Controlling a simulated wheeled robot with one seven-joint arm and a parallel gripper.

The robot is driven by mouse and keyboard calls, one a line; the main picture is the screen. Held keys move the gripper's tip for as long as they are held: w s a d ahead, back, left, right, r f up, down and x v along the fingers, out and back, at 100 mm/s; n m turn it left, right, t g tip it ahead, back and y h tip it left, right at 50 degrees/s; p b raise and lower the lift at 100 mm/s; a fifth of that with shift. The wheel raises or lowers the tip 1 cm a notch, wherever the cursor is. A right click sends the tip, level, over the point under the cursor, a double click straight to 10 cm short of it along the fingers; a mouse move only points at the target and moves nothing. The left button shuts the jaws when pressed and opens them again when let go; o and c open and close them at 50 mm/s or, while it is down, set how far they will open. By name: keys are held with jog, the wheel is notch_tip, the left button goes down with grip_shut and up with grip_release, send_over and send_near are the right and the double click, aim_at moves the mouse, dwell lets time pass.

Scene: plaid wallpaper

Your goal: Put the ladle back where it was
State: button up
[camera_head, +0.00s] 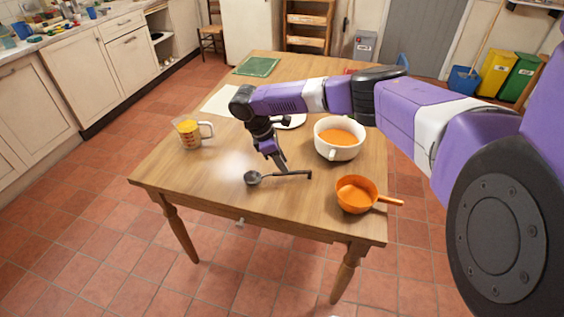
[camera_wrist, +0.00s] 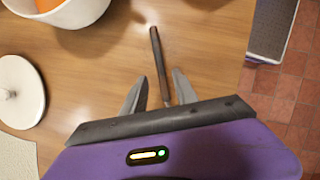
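The dark metal ladle (camera_head: 252,178) lies near the front edge of the wooden table, its bowl to the left and its handle pointing right. In the wrist view its handle (camera_wrist: 156,48) runs between my fingers, and its bowl is hidden below the gripper. My gripper (camera_head: 281,168) is low over the handle from behind. In the wrist view the gripper (camera_wrist: 160,76) is open, with a gap between each finger and the handle. The white pot (camera_head: 321,145) with orange contents stands behind and right of the ladle.
An orange saucepan (camera_head: 352,196) stands at the right front corner. A measuring cup (camera_head: 189,134) is at the left. A white lid (camera_wrist: 22,90) and paper (camera_head: 217,103) lie behind my gripper. A green board (camera_head: 257,66) lies at the far end. The front left tabletop is clear.

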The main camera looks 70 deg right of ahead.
jog(key=v, duration=1.2)
jog(key=shift+b, duration=0.45)
